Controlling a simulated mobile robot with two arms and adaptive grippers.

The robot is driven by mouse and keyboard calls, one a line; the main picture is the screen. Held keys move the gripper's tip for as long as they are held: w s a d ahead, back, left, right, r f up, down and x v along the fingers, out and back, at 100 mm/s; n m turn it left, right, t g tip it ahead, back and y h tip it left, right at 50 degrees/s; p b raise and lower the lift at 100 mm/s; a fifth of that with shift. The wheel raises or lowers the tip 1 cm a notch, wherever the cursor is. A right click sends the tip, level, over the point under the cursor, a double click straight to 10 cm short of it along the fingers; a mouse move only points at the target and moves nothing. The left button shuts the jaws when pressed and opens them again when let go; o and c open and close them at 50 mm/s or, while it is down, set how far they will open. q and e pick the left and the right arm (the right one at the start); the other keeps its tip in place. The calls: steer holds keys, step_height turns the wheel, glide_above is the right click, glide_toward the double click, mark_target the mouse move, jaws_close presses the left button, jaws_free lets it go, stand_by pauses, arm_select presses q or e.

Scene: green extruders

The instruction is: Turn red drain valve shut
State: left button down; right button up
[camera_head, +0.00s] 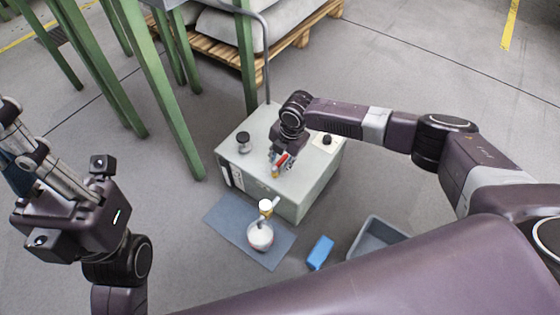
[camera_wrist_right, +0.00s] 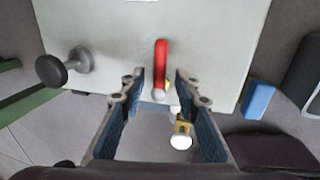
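The red drain valve lever (camera_head: 281,160) is on top of a grey box-shaped unit (camera_head: 313,197). In the right wrist view the red lever (camera_wrist_right: 161,62) points down the picture, its lower end between the fingertips. My right gripper (camera_wrist_right: 160,88) is open, one finger on each side of the lever, with visible gaps. In the head view my right gripper (camera_head: 279,155) reaches down over the unit and partly hides the valve. My left gripper (camera_head: 22,135) is raised at the left edge, away from the unit; its fingertips are partly cut off.
A black knob (camera_head: 243,142) stands on the unit. A blue block (camera_head: 320,252) and grey bin (camera_head: 370,237) are to the right. Green posts (camera_head: 165,95) stand left.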

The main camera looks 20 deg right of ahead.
jaws_close()
stand_by(0.4)
